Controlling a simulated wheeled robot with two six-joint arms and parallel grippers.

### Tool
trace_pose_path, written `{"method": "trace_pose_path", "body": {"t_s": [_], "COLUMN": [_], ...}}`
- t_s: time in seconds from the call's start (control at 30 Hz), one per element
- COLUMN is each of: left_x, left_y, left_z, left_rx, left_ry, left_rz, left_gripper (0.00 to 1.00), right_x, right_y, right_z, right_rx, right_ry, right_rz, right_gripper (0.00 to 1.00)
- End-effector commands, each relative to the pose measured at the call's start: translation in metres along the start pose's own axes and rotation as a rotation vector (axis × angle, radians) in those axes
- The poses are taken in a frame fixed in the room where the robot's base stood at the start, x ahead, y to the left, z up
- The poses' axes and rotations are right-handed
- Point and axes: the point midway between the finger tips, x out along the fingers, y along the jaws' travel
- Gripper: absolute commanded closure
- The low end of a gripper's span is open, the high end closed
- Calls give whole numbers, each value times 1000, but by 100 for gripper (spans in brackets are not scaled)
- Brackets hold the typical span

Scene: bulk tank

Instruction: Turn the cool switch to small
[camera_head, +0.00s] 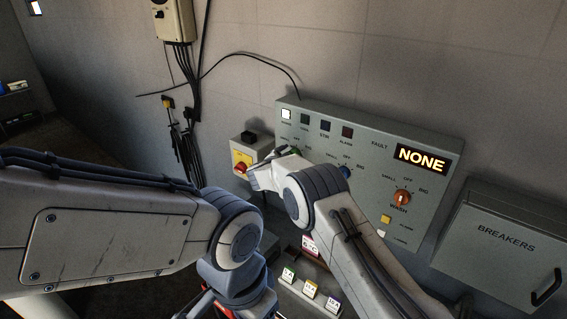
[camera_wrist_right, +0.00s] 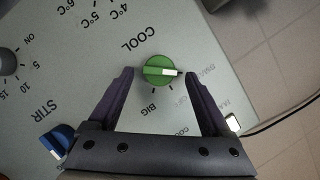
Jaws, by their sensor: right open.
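The cool switch is a round green knob (camera_wrist_right: 161,71) with a white pointer, on the grey panel under the printed word COOL in the right wrist view. Its pointer points to the right in that view, away from the BIG label at lower left. Lettering to its right is partly hidden by a finger. My right gripper (camera_wrist_right: 161,82) is open, with one dark finger on each side of the knob; I cannot tell whether they touch it.
A blue knob (camera_wrist_right: 58,140) is at lower left in the right wrist view. The control panel (camera_head: 440,190) also carries a red-orange wash knob (camera_head: 402,198) and a NONE display (camera_head: 422,160). A red-and-yellow switch box (camera_head: 243,155) stands left of the panel, and a breaker box (camera_head: 500,240) right.

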Motion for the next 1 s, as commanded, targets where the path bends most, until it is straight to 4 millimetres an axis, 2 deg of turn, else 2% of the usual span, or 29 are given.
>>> {"method": "trace_pose_path", "body": {"t_s": [0.3,0.5,0.67,1.0], "left_x": [29,38,40,39], "left_y": [-2,-3,-3,-3], "left_z": [2,2,2,2], "left_rx": [-4,-7,-7,-7], "left_ry": [0,0,0,0], "left_rz": [0,0,0,0], "left_gripper": [43,43,43,43], "right_x": [-55,-82,-89,-88], "right_y": [1,0,0,-1], "right_z": [3,2,1,-4], "right_rx": [0,0,0,-8], "right_ry": [-1,-1,1,-8], "right_rz": [-5,-3,-2,-10], "right_gripper": [17,17,17,17]}}
